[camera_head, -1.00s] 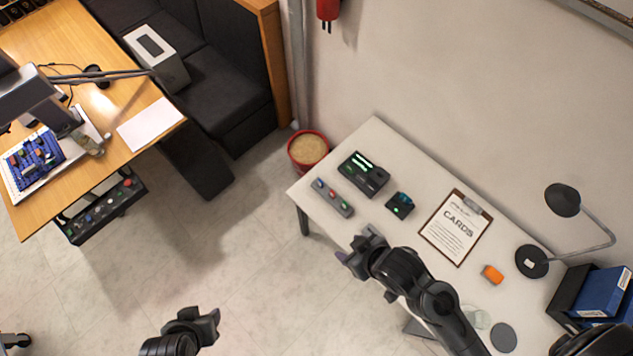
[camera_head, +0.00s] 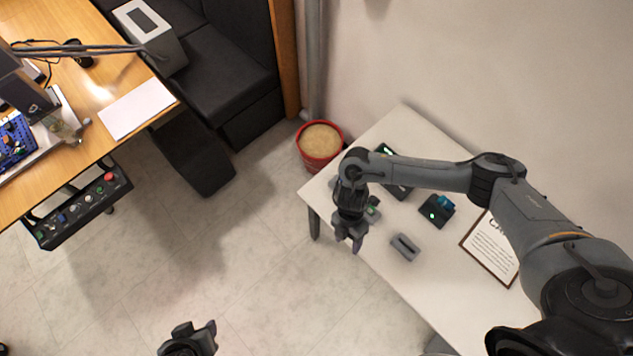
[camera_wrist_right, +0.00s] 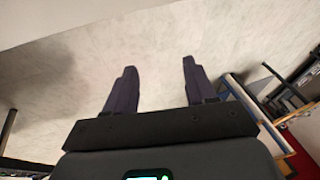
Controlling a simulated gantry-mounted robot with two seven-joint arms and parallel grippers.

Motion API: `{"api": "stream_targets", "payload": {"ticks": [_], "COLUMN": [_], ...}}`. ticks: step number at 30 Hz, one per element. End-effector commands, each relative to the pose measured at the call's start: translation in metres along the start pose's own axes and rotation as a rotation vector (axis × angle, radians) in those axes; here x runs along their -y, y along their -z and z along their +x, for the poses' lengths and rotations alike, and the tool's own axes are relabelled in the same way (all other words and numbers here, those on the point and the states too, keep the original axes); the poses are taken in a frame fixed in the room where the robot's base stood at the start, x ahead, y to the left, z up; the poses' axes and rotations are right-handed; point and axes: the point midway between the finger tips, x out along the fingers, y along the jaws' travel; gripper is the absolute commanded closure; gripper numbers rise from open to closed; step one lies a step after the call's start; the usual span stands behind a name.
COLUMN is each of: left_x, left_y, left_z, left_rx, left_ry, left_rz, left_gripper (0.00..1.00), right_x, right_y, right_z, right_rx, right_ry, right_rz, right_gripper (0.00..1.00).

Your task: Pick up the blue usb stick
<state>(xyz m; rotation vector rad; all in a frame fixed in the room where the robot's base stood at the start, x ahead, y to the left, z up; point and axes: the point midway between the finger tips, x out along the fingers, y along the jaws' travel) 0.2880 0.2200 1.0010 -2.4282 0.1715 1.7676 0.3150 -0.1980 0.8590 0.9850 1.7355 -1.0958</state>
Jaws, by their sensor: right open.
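I cannot make out the blue usb stick in either current view. My right arm covers most of the grey holder with coloured sticks on the white table (camera_head: 375,272); a green stick (camera_head: 373,204) shows beside my wrist. My right gripper (camera_head: 351,243) is above the table's near left edge, pointing down. In the right wrist view its fingers (camera_wrist_right: 158,72) are spread, with nothing between them and pale floor behind. My left gripper (camera_head: 190,338) is at the bottom of the head view, over the floor, away from the table; its jaw opening is unclear.
A grey slotted block (camera_head: 405,246) lies right of my right gripper. A small black device (camera_head: 436,210), a partly covered black box (camera_head: 397,188) and a clipboard (camera_head: 490,248) are on the table. A red bucket (camera_head: 319,146) stands behind its left corner. Floor is clear between the tables.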

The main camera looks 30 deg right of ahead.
Motion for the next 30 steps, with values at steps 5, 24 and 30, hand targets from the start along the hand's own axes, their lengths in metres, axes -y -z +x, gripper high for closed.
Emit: {"api": "stream_targets", "payload": {"ticks": [5,24,30], "left_x": [-0.002,-0.007,-0.007], "left_y": [-0.014,-0.028,-0.029], "left_z": [0.045,0.090,0.094], "left_rx": [0.000,-0.003,-0.003], "left_ry": [0.000,-0.010,-0.009], "left_rz": [0.000,-0.013,-0.011], "left_gripper": [0.57,0.57,0.57], "right_x": [-0.057,-0.124,-0.128], "right_y": [-0.095,-0.140,-0.143], "right_z": [-0.045,-0.092,-0.081], "right_rx": [0.178,0.263,0.264], "right_ry": [-0.106,-0.292,-0.293], "right_rz": [0.056,0.074,0.073], "right_gripper": [0.45,0.45,0.45]}}
